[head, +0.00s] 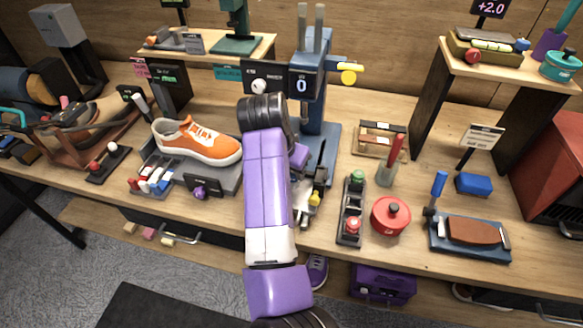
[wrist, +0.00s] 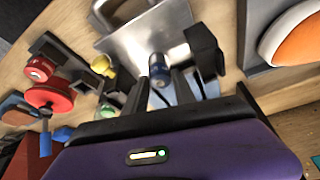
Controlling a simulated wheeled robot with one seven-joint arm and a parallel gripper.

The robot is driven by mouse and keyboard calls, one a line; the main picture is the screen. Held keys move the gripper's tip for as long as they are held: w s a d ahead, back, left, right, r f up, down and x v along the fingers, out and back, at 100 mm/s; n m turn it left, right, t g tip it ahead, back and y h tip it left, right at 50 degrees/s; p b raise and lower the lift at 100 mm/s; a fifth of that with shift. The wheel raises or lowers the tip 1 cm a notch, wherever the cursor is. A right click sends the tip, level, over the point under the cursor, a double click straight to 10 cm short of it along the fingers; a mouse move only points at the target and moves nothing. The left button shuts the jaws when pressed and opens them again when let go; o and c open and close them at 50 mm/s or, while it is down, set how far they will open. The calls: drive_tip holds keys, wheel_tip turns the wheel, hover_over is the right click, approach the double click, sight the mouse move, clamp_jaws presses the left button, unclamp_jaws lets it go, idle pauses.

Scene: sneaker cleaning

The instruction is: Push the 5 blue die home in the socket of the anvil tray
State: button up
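A die with a blue band (wrist: 158,70) stands in the wrist view, over or in a bright metal tray (wrist: 120,38). That tray looks like the anvil tray; its socket is hidden. My gripper (wrist: 162,92) has its dark fingers on either side of the die. I cannot tell whether they touch it, or how deep the die sits. No number can be read on it. In the head view my purple arm reaches over the bench to the foot of the blue press (head: 317,135), and hides most of the tray.
A black rack with green and red knobs (head: 352,210) and a red pot (head: 390,215) stand right of my arm. An orange sneaker (head: 197,142) on a grey stand is to the left. A dark block (wrist: 205,50) stands close beside the fingers. The press display reads 0.

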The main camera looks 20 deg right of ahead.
drive_tip(key=o, duration=0.3)
drive_tip(key=v, duration=0.7)
drive_tip(key=shift+s+a+r+b, duration=0.1)
drive_tip(key=shift+a+r+b, duration=0.05)
drive_tip(key=shift+r+b, duration=0.2)
